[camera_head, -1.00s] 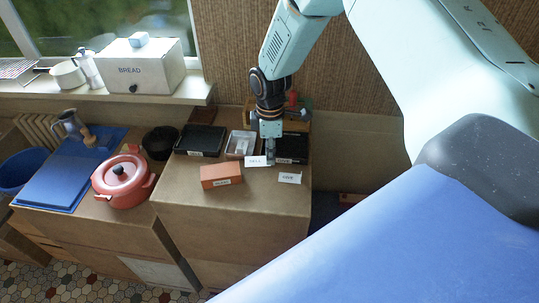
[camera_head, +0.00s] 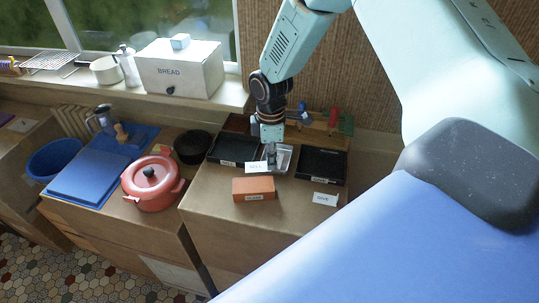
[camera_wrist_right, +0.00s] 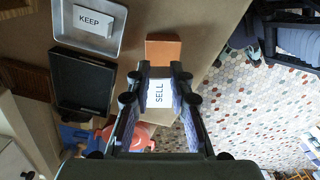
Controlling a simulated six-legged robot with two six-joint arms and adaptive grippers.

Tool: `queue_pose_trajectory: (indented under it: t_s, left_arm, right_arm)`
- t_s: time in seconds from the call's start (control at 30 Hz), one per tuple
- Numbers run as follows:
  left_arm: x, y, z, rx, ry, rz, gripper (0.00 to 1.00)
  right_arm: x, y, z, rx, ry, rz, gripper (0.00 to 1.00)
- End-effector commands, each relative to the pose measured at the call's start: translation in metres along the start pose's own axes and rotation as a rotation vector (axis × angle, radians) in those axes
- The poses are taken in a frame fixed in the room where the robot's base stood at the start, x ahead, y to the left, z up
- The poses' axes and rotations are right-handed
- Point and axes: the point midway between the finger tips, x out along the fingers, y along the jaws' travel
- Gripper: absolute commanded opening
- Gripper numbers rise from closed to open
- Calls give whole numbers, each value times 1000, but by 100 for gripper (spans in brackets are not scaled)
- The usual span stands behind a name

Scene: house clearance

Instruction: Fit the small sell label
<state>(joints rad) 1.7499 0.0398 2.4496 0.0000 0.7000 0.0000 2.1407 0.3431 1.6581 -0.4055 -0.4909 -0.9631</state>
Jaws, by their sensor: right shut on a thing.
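My right gripper (camera_head: 270,158) is shut on the white SELL label (camera_head: 257,168) and holds it above the counter. In the wrist view the SELL label (camera_wrist_right: 159,92) sits between the fingers (camera_wrist_right: 160,72). In the head view it appears near the gap between the left black tray (camera_head: 226,149) and the metal tray (camera_head: 287,152). The metal tray (camera_wrist_right: 62,37) holds a KEEP label (camera_wrist_right: 95,19) in the wrist view. A GIVE label (camera_head: 325,199) lies on the counter in front of the right black tray (camera_head: 320,163). My left gripper is not in view.
An orange block (camera_head: 254,188) with a small label stands in front of the held label. A red pot (camera_head: 152,186), a dark bowl (camera_head: 193,147) and blue boards (camera_head: 88,178) are at left. A bread box (camera_head: 180,72) is on the sill. The counter's front right is clear.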

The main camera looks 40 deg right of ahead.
Motion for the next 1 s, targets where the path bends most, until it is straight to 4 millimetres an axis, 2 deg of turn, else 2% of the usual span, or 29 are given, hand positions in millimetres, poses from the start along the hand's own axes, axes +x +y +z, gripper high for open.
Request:
queue_pose_trajectory:
  t_s: [0.57,1.0]
  left_arm:
    - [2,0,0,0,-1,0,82]
    - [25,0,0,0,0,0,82]
  right_arm:
    - [4,-3,6,16,-1,-1,0]
    - [37,-3,6,16,-1,-1,0]
